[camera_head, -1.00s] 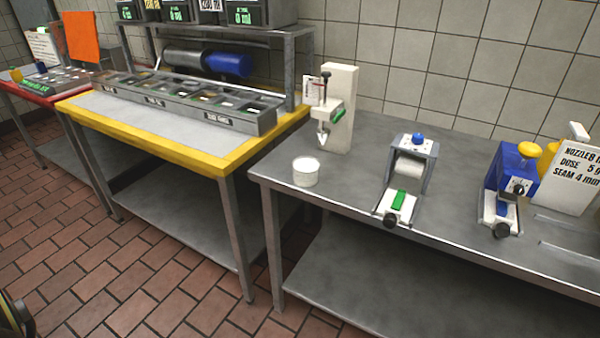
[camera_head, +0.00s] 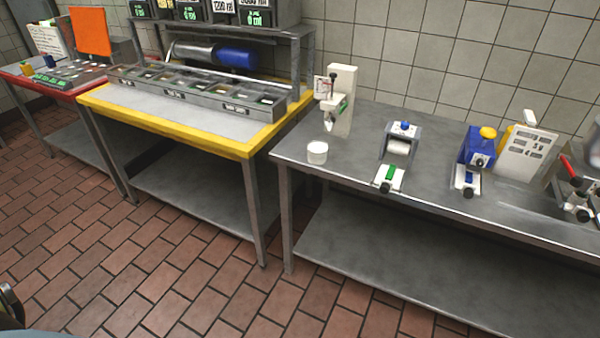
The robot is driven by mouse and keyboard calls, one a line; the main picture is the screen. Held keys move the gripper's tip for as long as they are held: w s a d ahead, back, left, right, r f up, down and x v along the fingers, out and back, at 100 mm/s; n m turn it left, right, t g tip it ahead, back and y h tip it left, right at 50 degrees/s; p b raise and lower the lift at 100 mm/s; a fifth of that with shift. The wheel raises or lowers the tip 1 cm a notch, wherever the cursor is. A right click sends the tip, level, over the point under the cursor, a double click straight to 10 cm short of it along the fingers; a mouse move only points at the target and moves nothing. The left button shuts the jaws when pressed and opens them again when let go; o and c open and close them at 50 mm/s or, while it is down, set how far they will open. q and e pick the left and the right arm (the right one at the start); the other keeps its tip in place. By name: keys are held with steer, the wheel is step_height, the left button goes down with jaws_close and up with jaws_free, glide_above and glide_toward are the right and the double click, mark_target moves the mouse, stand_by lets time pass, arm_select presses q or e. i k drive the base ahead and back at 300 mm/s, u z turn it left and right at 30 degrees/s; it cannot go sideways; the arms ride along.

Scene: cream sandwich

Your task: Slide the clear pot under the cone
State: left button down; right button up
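A small whitish pot (camera_head: 317,153) stands upright near the left front corner of the right-hand steel table. Behind it and a little to the right is a cream stand (camera_head: 342,100) with a grey, downward-pointing cone (camera_head: 329,122) on its front. The pot is in front of the cone, not beneath it. Neither gripper shows clearly. A dark rounded part, probably mine, shows at the bottom left corner, far from the pot.
The steel table (camera_head: 440,205) also carries a roller device (camera_head: 398,147), a blue device (camera_head: 475,150) and a sign (camera_head: 525,153). A yellow-edged table (camera_head: 150,104) with a bin rail (camera_head: 195,92) stands to the left. Open brick floor (camera_head: 130,270) lies in front.

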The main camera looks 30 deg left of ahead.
mark_target(318, 153)
steer(key=z, duration=0.6)
steer(key=i, duration=1.3)
steer(key=u, duration=0.6)
